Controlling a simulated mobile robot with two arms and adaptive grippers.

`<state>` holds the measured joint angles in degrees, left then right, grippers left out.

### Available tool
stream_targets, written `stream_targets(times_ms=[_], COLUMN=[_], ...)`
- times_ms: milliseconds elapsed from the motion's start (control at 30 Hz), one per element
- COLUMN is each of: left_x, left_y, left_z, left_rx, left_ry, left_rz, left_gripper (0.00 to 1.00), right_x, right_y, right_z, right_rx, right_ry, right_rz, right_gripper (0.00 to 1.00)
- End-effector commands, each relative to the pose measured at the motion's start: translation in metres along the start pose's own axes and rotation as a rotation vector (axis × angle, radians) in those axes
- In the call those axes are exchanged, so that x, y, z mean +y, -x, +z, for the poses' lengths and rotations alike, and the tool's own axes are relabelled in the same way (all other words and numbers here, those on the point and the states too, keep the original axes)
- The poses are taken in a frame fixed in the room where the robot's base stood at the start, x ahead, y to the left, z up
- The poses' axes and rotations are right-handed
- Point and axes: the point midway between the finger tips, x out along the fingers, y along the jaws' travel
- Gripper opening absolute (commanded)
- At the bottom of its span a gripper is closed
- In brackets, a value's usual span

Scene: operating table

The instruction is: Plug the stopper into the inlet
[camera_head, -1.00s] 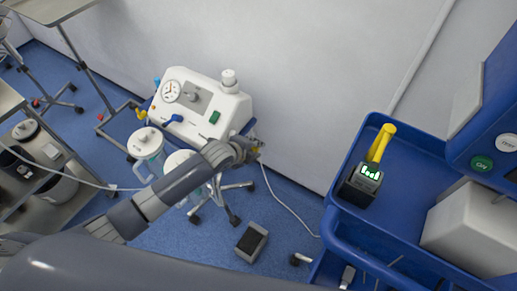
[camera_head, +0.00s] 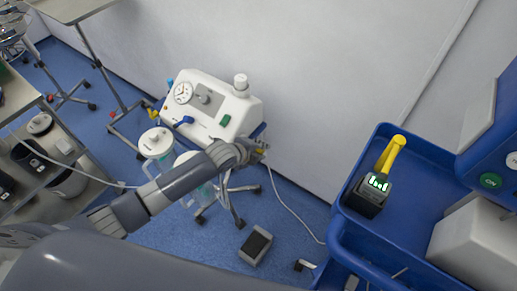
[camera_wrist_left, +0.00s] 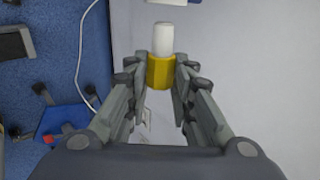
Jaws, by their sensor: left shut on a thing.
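My left gripper (camera_head: 258,152) is in front of the white suction machine's lower right side in the head view. In the left wrist view, its fingers (camera_wrist_left: 160,80) are shut on the stopper, which has a yellow body (camera_wrist_left: 160,72) and a white end (camera_wrist_left: 163,40) pointing away from the gripper. In the head view only a bit of yellow shows at the fingertips. The white suction machine (camera_head: 240,112) has a gauge, a blue knob and a green switch. I cannot tell which opening is the inlet. My right gripper is not in view.
Lidded jars (camera_head: 157,142) hang at the machine's front, partly behind my left arm. A foot pedal (camera_head: 256,246) lies on the blue floor. A blue cart (camera_head: 420,165) at the right bears a yellow-handled device (camera_head: 368,190). A white wall (camera_head: 330,70) stands behind.

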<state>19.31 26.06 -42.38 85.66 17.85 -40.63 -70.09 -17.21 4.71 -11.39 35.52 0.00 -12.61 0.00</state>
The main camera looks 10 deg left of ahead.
Motion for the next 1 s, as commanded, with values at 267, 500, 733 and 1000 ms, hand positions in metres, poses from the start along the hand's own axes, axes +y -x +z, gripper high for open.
stream_targets(times_ms=[267,500,733,1000], left_x=[-0.0001,-0.0006,-0.0004,-0.0001], left_y=[-0.0001,0.0005,0.0002,0.0000], left_z=[0.0004,0.0006,0.0007,0.0005], left_rx=[-0.001,-0.001,-0.001,-0.001], left_ry=[0.000,0.000,0.000,0.000], left_rz=[0.000,0.000,0.000,0.000], left_gripper=[0.00,0.00,0.00,0.00], right_x=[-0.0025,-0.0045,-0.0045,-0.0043], right_y=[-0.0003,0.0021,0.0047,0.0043], right_z=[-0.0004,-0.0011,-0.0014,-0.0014], right_rx=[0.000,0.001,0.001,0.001], right_ry=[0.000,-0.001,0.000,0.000], right_rz=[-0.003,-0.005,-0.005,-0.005], right_gripper=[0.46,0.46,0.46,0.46])
